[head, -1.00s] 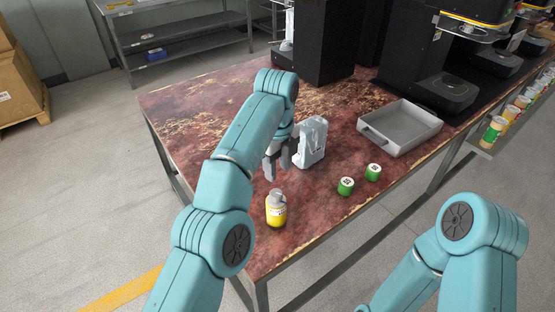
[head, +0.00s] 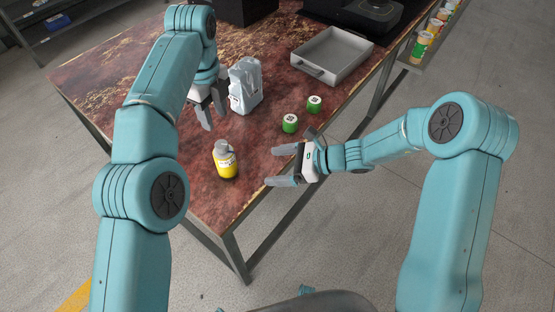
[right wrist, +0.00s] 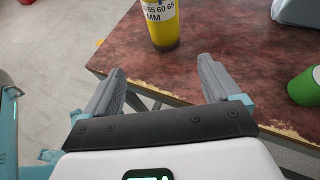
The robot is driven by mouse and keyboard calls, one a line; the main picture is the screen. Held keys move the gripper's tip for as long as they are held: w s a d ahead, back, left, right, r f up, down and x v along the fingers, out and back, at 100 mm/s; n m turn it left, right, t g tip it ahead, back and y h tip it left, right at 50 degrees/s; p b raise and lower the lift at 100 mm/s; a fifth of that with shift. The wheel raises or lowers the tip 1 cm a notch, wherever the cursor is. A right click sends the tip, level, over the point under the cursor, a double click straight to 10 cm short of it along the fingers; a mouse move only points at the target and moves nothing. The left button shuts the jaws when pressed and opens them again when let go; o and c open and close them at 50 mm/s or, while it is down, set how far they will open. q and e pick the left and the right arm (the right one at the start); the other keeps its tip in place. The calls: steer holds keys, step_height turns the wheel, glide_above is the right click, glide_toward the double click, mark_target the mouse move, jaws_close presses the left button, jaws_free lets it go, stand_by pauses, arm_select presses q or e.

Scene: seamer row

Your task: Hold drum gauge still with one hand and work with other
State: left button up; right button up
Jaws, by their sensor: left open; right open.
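The drum gauge (head: 227,164), a yellow cylinder with a grey top, stands upright near the front corner of the table. In the right wrist view its yellow lower body (right wrist: 160,22) shows printed numbers and "MM"; its top is cut off. My left gripper (head: 214,118) is open and empty, above and behind the gauge, beside a silvery pouch-like thing. My right gripper (head: 274,166) is open and empty to the right of the gauge, fingers pointing towards it. In the right wrist view the gauge is beyond the gap between the open fingers (right wrist: 160,78), not touching them.
Two green cylinders with white tops (head: 313,104) (head: 290,123) stand right of the gauge. The silvery pouch-like thing (head: 244,86) stands behind. A grey metal tray (head: 318,74) lies farther back. Cans (head: 421,47) line a shelf at the right. The table's left part (head: 110,85) is clear.

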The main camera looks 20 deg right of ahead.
mark_target(227, 166)
steer(key=x, duration=1)
steer(key=w+r+x, duration=0.1)
steer(key=x, duration=0.5)
steer(key=shift+a, duration=0.1)
